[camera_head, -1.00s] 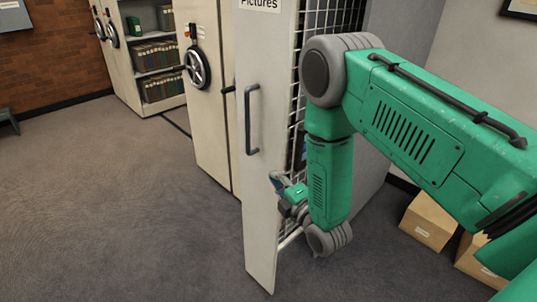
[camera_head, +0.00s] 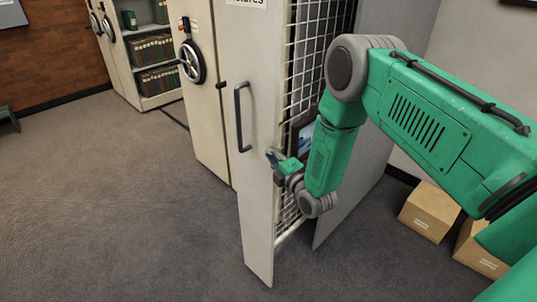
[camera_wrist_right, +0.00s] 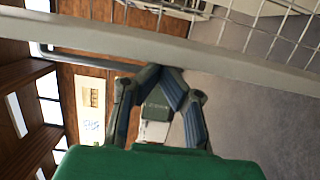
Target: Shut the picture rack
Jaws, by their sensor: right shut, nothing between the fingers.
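The picture rack is a tall pull-out unit with a pale front panel (camera_head: 257,205), standing out from the cabinet row. A dark vertical handle (camera_head: 241,118) is on the panel's face. White wire mesh (camera_head: 305,40) runs back behind the panel, with a framed picture (camera_head: 304,138) partly hidden by my arm. My right gripper (camera_head: 273,156) is at the panel's right edge, below handle mid-height; contact is unclear. In the right wrist view its fingers (camera_wrist_right: 163,75) are closed together and empty, close to the panel edge (camera_wrist_right: 220,48). The handle (camera_wrist_right: 45,52) shows beyond. My left gripper is not in view.
A cabinet with a black handwheel (camera_head: 192,62) stands left of the rack, with open shelves of files (camera_head: 155,50) beyond. A grey partition (camera_head: 375,110) stands to the right. Cardboard boxes (camera_head: 428,212) sit on the floor at right. The carpet (camera_head: 110,210) at left is clear.

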